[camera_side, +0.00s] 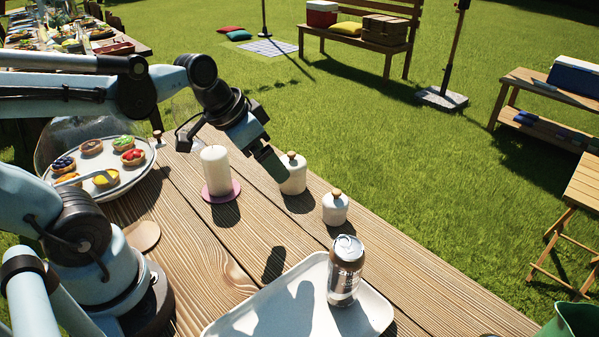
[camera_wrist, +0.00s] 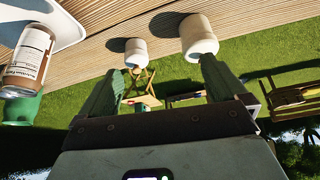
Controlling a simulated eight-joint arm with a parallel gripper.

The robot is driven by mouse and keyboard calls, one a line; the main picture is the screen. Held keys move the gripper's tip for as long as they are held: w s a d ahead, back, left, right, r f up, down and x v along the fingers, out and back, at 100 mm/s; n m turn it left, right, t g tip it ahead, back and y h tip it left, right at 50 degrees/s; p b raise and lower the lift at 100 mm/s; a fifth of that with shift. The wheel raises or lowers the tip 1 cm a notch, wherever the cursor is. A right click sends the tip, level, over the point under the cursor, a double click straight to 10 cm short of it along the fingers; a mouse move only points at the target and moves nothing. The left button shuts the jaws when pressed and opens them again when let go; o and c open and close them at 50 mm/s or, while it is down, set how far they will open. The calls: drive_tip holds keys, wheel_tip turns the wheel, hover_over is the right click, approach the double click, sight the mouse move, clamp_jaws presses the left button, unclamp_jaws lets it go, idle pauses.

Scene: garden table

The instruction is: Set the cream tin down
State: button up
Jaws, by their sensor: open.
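Two cream lidded tins with wooden knobs stand upright on the wooden table: a larger tin (camera_side: 293,176) and a smaller tin (camera_side: 335,209) to its right and nearer. The wrist view shows the larger tin (camera_wrist: 198,36) at the right fingertip and the smaller tin (camera_wrist: 136,52) near the left one. My gripper (camera_side: 272,166) is beside the larger tin and partly overlaps it in the side view. In the wrist view my gripper (camera_wrist: 164,68) has its green fingers spread wide with nothing between them. I cannot tell whether a finger touches the larger tin.
A white candle (camera_side: 215,171) stands on a pink saucer (camera_side: 221,196) left of the tins. A brown and silver can (camera_side: 345,272) stands on a white tray (camera_side: 268,305) at the front. A plate of tarts (camera_side: 130,182) is at left. Bare planks lie between saucer and tray.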

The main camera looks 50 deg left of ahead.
drive_tip(key=shift+s+d+f+n+t+y, duration=0.1)
drive_tip(key=shift+s+d+n+t+y, duration=0.3)
drive_tip(key=shift+s+d+n+t, duration=0.5)
drive_tip(key=shift+o, duration=0.2)
drive_tip(key=shift+a, duration=0.2)
